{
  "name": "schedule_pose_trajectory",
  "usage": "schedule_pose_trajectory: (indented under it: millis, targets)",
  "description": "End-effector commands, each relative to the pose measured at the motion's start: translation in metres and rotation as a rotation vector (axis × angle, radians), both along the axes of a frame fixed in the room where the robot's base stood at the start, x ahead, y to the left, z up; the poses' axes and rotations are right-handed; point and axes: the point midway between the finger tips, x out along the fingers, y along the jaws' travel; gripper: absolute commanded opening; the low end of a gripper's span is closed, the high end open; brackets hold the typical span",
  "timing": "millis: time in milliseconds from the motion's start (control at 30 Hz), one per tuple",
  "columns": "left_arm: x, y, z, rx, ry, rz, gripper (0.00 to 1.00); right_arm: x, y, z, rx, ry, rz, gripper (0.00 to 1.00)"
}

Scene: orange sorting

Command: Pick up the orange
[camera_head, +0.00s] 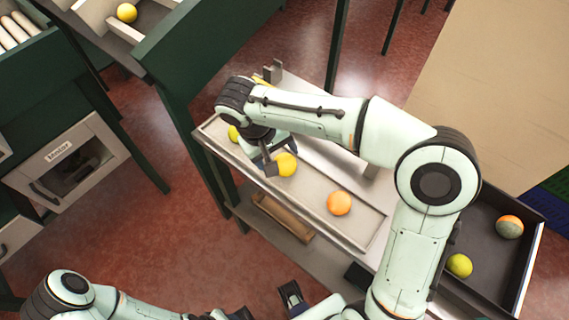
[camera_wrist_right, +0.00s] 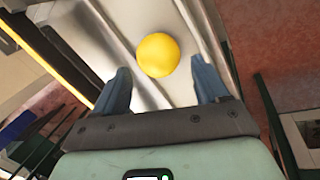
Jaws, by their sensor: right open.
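An orange fruit (camera_head: 339,203) lies in the long pale tray (camera_head: 372,232), to the right of my right gripper. A yellow-orange fruit (camera_head: 286,164) lies in the same tray, right beside the right gripper (camera_head: 268,163). In the right wrist view, a yellow fruit (camera_wrist_right: 158,55) sits in the gap ahead of the gripper's two blue fingers (camera_wrist_right: 163,86), which are apart and empty. A yellow-green fruit (camera_head: 233,133) is partly hidden behind my right arm. Part of my left gripper (camera_head: 290,294) shows at the bottom edge; its jaws are not clear.
A dark tray (camera_head: 486,208) at the right holds an orange-and-green fruit (camera_head: 509,227) and a yellow-green fruit (camera_head: 459,265). A yellow-orange fruit (camera_head: 127,13) lies in a compartment at the upper left. Green posts (camera_head: 337,45) stand behind the pale tray.

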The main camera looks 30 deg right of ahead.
Motion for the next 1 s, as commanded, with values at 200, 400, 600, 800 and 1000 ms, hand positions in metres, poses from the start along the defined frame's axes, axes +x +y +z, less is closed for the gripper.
schedule_pose_trajectory:
  millis: [200, 400, 600, 800, 1000]
  targets:
    - [-0.001, 0.000, -0.004, 0.000, 0.001, 0.000, 0.43, -0.001, -0.012, -0.032, -0.001, 0.003, -0.002, 0.74]
    - [-0.001, 0.000, -0.005, 0.000, 0.001, 0.000, 0.43, 0.000, -0.014, -0.039, 0.001, 0.000, -0.001, 0.74]
    - [-0.001, 0.000, -0.005, 0.001, 0.001, 0.000, 0.43, 0.000, -0.014, -0.039, 0.001, 0.000, -0.001, 0.51]
    - [-0.001, 0.000, -0.005, 0.001, 0.001, 0.000, 0.43, 0.000, -0.014, -0.038, 0.001, -0.001, -0.001, 0.27]
    - [-0.001, 0.000, -0.004, 0.000, 0.001, 0.000, 0.43, 0.000, -0.014, -0.037, 0.000, -0.001, -0.001, 0.27]
